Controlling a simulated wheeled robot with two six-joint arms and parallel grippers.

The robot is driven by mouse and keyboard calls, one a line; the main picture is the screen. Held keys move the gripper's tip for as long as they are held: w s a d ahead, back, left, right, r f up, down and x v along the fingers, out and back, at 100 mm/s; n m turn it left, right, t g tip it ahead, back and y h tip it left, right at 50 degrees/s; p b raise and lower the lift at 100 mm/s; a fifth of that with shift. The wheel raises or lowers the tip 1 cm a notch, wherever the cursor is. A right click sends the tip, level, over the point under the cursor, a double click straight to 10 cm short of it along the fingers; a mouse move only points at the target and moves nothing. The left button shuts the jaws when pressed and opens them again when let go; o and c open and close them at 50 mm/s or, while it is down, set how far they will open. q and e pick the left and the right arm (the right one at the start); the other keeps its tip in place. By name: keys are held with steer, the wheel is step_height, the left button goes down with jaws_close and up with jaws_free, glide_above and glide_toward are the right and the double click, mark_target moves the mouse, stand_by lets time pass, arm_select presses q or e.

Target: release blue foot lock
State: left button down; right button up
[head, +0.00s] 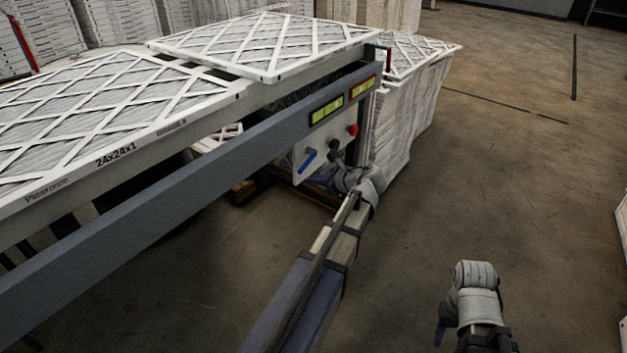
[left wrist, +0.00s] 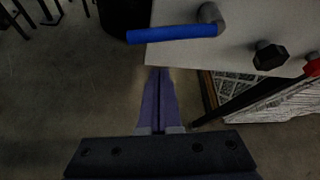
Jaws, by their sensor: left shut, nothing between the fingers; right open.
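The blue foot lock lever (head: 307,160) is on a pale panel (head: 318,153) under the grey rail. In the left wrist view the blue lever (left wrist: 176,33) lies nearly level, its free end pointing left from a grey pivot. My left gripper (head: 331,178) is at the panel's lower right in the head view. In the left wrist view its purple fingers (left wrist: 158,72) are together and empty, their tips by the panel's lower edge below the lever, apart from it. My right gripper (head: 441,328) hangs open at the lower right, away from the panel; its fingers are partly hidden.
A black knob (left wrist: 270,55) and a red knob (head: 352,130) are right of the lever. Large white-framed filters (head: 270,45) lie above the long grey rail (head: 190,185). A filter stack (head: 410,110) stands behind the panel.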

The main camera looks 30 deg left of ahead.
arm_select(q)
steer(key=p+v, duration=0.5)
steer(key=v, duration=0.5)
steer(key=shift+w, duration=0.1)
steer(key=s+d+r+n+g+h+p, duration=0.1)
steer(key=s+d+r+n+h+p, duration=0.2)
steer(key=s+d+p, duration=0.3)
steer(key=s+d+r+n+g+h+p, duration=0.1)
steer(key=s+d+r+n+h+p, duration=0.3)
steer(key=d+p, duration=0.6)
steer(key=s+d+r+n+g+h+p, duration=0.1)
steer(key=s+d+r+n+h+p, duration=0.2)
steer(key=s+d+r+n+p, duration=0.3)
steer(key=s+d+p, duration=0.2)
steer(key=d+p, duration=0.1)
steer(key=d, duration=0.2)
steer(key=shift+d+r+h, duration=0.25)
steer(key=shift+d+h, duration=0.05)
steer(key=shift+d, duration=0.05)
